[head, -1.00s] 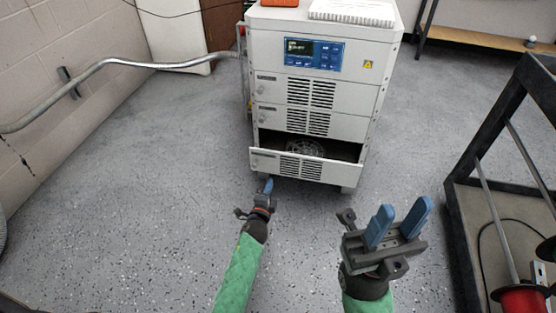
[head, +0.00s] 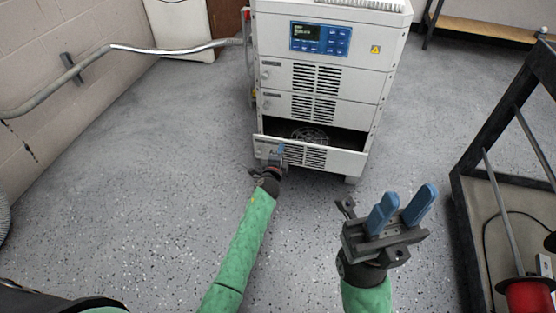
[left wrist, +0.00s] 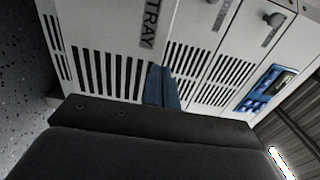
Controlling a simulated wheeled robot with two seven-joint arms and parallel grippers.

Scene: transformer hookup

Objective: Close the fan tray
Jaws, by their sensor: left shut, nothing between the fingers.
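The fan tray (head: 325,158) is the lowest drawer of the white cabinet (head: 318,78). It stands pulled out, with a dark gap above its front and a round fan (head: 309,135) visible inside. My left gripper (head: 280,149) is shut and empty, with its blue fingertips at the left part of the tray front; contact is hard to tell. In the left wrist view the shut fingers (left wrist: 161,86) are in front of the tray's slotted panel (left wrist: 105,72), beside the lettering "TRAY". My right gripper (head: 402,209) is open and empty, in front of the cabinet to the right.
Two closed slotted drawers and a display panel (head: 320,39) are above the tray. A grey conduit (head: 125,48) runs along the left wall. A dark-framed cart (head: 470,210) with a red spool (head: 527,291) stands at the right. The floor left of the cabinet is clear.

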